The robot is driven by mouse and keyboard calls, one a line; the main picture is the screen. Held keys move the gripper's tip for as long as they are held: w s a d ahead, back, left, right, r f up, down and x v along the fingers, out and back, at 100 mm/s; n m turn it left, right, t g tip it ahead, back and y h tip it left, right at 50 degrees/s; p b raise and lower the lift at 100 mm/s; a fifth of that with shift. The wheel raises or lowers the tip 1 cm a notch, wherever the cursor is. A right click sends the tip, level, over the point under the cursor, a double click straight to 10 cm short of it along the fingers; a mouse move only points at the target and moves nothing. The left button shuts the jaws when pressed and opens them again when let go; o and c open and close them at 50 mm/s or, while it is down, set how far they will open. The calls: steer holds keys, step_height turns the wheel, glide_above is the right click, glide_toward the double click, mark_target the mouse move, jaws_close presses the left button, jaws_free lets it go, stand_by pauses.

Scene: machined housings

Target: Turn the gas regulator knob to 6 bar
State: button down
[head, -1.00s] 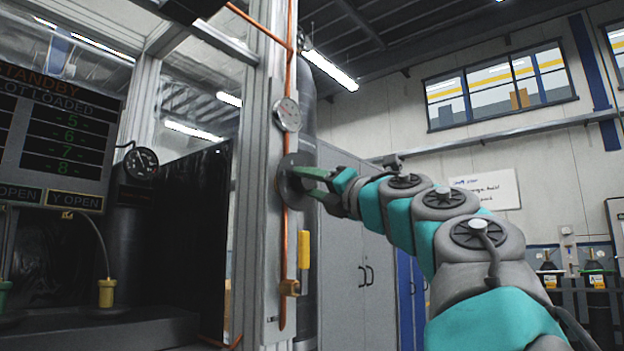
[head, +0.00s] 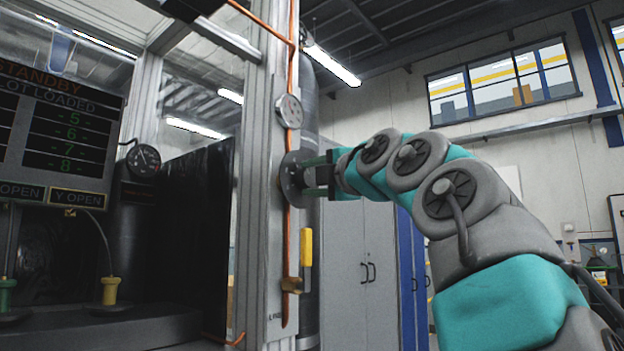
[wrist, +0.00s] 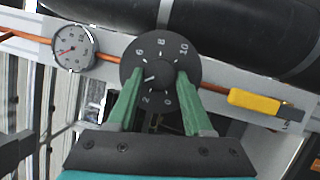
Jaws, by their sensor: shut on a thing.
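The regulator knob sits at the middle of a round dark dial plate (head: 289,183) on the aluminium post; the knob (wrist: 160,74) shows from the front in the wrist view. My gripper (wrist: 160,78) has its two green fingers on either side of the knob, shut on it. In the head view my gripper (head: 312,178) reaches the dial from the right. The dial numbers 6, 8 and 10 show along its top, 2 and 0 at its bottom. A white mark on the knob points left, between 2 and 6. Part of the dial is behind the fingers.
A round white gauge (head: 289,111) with a red needle is above the dial; it also shows in the wrist view (wrist: 74,48). A yellow handle (head: 306,248) and copper pipe are below. A dark cylinder (wrist: 240,25) runs behind. A status screen (head: 60,135) is at left.

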steer(key=shift+r+m, duration=0.1)
steer(key=shift+m, duration=0.6)
stand_by(0.4)
steer(key=shift+c, duration=1.5)
jaws_free()
steer(key=shift+s+d+f+b, duration=0.25)
steer(key=shift+s+d+b, duration=0.05)
steer(key=shift+s+b, duration=0.2)
steer(key=r+b+v, duration=0.1)
steer(key=b+v, duration=0.1)
steer(key=v, duration=0.4)
steer(key=shift+s+f, duration=0.3)
steer(key=shift+d, duration=0.15)
